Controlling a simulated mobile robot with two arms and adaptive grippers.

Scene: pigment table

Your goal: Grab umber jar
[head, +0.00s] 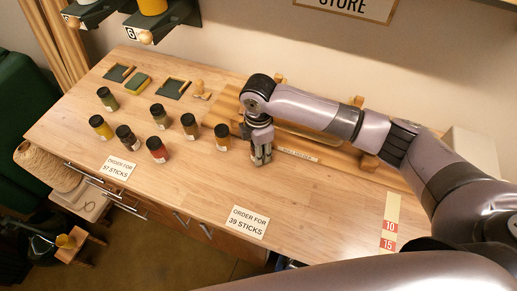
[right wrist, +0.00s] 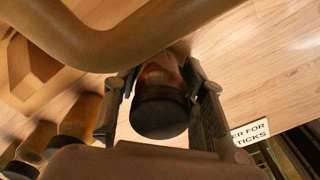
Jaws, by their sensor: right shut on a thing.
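My right gripper (head: 261,157) points down at the tabletop, right of the group of jars, in the head view. In the right wrist view its fingers are shut on a brown jar (right wrist: 160,112) with a dark lid and a reddish-brown body. The gripper mostly hides this jar in the head view, and I cannot read a label on it. An amber jar (head: 222,137) stands to the left of the gripper, apart from it. A dark brown jar (head: 127,138) stands farther left. My left gripper is not in view.
Several other jars stand left, among them a red jar (head: 157,149), a yellow jar (head: 100,127) and an orange jar (head: 190,125). A wooden rack (head: 300,138) lies behind the gripper. Order cards (head: 248,221) lie near the front edge.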

